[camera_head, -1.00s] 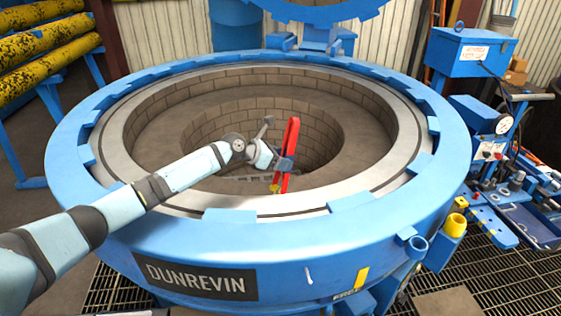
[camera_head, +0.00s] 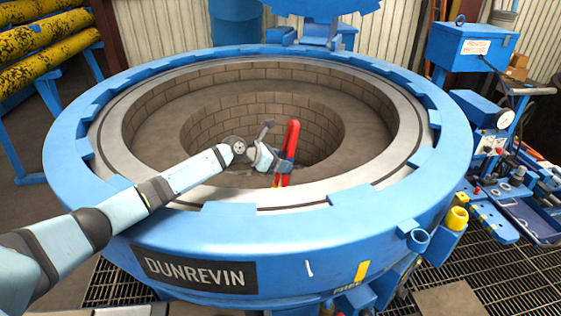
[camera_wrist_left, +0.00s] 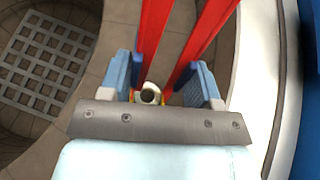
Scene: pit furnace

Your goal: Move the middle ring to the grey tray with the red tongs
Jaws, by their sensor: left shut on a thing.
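My left gripper (camera_head: 284,164) is shut on the red tongs (camera_head: 292,137) and holds them upright over the near side of the furnace pit. In the left wrist view the tongs' two red bars (camera_wrist_left: 152,30) run up from between the blue fingers (camera_wrist_left: 162,82), spread apart from each other. A small pale round piece with a dark centre (camera_wrist_left: 150,94) shows between the fingers; I cannot tell whether it is a ring or part of the tongs. No ring can be made out for sure, and I cannot identify the grey tray. My right gripper is not in view.
The round blue furnace rim (camera_head: 90,215) surrounds the stepped brick pit (camera_head: 225,125). A grey grate (camera_wrist_left: 45,65) lies in the pit in the left wrist view. A blue control box (camera_head: 470,50) and a cluttered bench stand at the right. Yellow rolls (camera_head: 45,40) lie at the left.

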